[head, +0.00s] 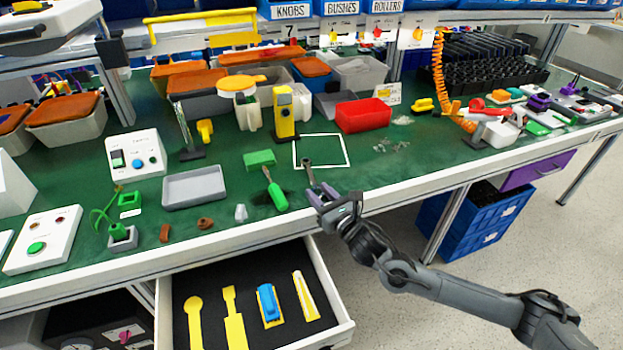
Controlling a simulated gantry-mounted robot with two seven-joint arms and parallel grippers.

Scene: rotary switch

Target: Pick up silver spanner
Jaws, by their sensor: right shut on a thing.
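The silver spanner (310,173) is a thin dark-grey tool near the front middle of the green bench, just below the white square outline. My right gripper (325,194) reaches in from the lower right over the bench's front edge. It is shut on the near end of the spanner, whose far end points up and left. I cannot tell whether the spanner is clear of the bench top. My left gripper is not in view.
A green-handled screwdriver (273,188) lies just left of the spanner. An open drawer (331,338) with yellow shapes and a blue item sticks out below. A red bin (363,115) and a yellow upright device (284,112) stand behind. The white square outline (321,150) is mostly empty.

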